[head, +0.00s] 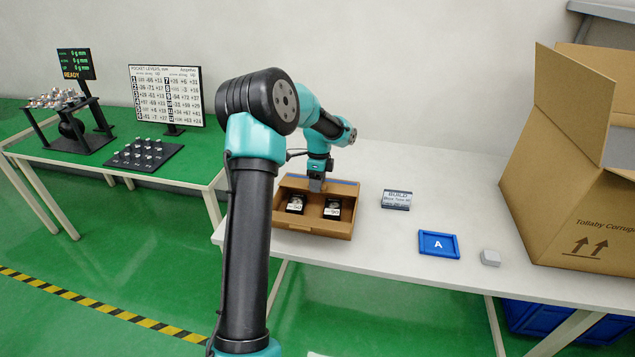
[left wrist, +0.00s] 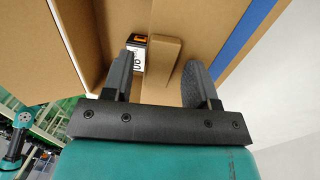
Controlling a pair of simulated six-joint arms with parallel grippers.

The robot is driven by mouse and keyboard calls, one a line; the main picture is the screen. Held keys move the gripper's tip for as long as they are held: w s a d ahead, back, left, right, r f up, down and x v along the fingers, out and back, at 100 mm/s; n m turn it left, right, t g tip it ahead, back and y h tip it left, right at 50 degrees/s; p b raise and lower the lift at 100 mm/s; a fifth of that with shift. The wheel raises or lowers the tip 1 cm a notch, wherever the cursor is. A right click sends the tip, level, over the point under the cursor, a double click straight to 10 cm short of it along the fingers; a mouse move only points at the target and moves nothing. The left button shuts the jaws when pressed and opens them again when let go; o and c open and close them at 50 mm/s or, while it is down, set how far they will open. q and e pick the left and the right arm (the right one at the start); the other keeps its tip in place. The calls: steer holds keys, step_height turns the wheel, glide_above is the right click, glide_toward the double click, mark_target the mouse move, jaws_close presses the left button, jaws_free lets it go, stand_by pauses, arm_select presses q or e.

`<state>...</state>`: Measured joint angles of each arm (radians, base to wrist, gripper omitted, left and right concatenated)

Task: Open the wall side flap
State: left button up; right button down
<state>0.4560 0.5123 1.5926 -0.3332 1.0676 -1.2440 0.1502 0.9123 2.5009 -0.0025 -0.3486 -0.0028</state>
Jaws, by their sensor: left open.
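A small open brown carton (head: 313,224) stands on the white table and holds two small black boxes (head: 332,209). A blue strip (head: 345,182) runs along its wall-side edge; it also shows in the left wrist view (left wrist: 243,45). My left gripper (head: 316,186) is at the carton's wall side, pointing down. In the left wrist view the gripper (left wrist: 160,72) has its fingers apart, with a brown cardboard piece (left wrist: 161,60) seen between them. I cannot tell whether the fingers touch it. A labelled black box (left wrist: 136,50) is partly hidden behind one finger. My right gripper is not in view.
A large cardboard box (head: 570,205) with raised flaps stands at the right. A BUILD sign (head: 396,200), a blue tray marked A (head: 438,244) and a grey block (head: 490,258) lie between. A green table (head: 190,165) stands at the left. The wall is behind.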

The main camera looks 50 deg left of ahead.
arm_select(q)
steer(key=shift+c, duration=0.3)
jaws_close()
steer(key=shift+a+r, duration=0.1)
